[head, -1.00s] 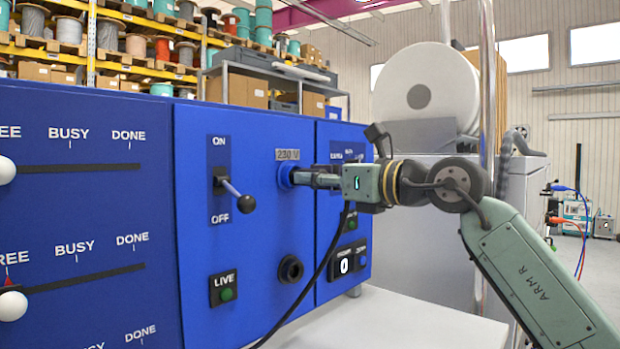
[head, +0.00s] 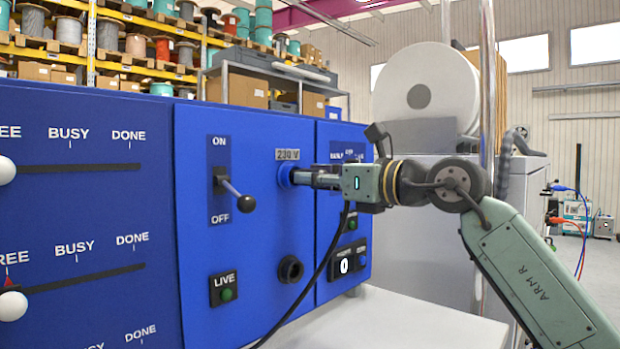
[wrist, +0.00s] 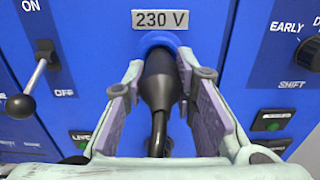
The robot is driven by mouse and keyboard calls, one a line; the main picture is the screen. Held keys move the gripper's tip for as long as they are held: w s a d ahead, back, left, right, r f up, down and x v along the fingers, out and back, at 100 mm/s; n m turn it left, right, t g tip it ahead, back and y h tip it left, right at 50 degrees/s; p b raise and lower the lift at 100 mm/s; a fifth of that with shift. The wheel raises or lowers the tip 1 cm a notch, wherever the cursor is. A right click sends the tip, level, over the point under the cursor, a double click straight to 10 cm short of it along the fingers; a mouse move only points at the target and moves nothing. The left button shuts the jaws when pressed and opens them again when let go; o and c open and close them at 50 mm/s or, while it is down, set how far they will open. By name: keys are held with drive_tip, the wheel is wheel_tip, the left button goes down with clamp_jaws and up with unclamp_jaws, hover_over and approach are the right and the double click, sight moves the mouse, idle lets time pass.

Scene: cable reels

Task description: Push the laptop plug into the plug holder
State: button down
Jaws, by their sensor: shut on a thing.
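The laptop plug (wrist: 161,80) is black, with a black cable (head: 318,272) hanging down and left from it in the head view. My gripper (head: 304,178) is shut on the plug, with a finger on each side of it in the wrist view (wrist: 160,88). The plug's front end is at the blue round socket (head: 285,175) under the 230 V label, and its tip is hidden inside or behind the rim. How deep it sits I cannot tell. A black round holder (head: 291,269) lies lower on the same panel and looks empty.
Left of the socket is an ON/OFF lever (head: 236,194), its handle slanting down towards OFF. Below it is a LIVE lamp (head: 226,289), dark green. A panel with buttons (head: 346,264) is to the right. A white tabletop (head: 400,325) lies below, largely clear.

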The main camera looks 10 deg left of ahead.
drive_tip(key=shift+s+d, duration=0.1)
drive_tip(key=shift+d, duration=0.1)
drive_tip(key=shift+s+d, duration=0.35)
drive_tip(key=shift+d, duration=0.1)
drive_tip(key=shift+b+v, duration=0.3)
drive_tip(key=shift+v, duration=1.25)
drive_tip(key=shift+v, duration=2.95)
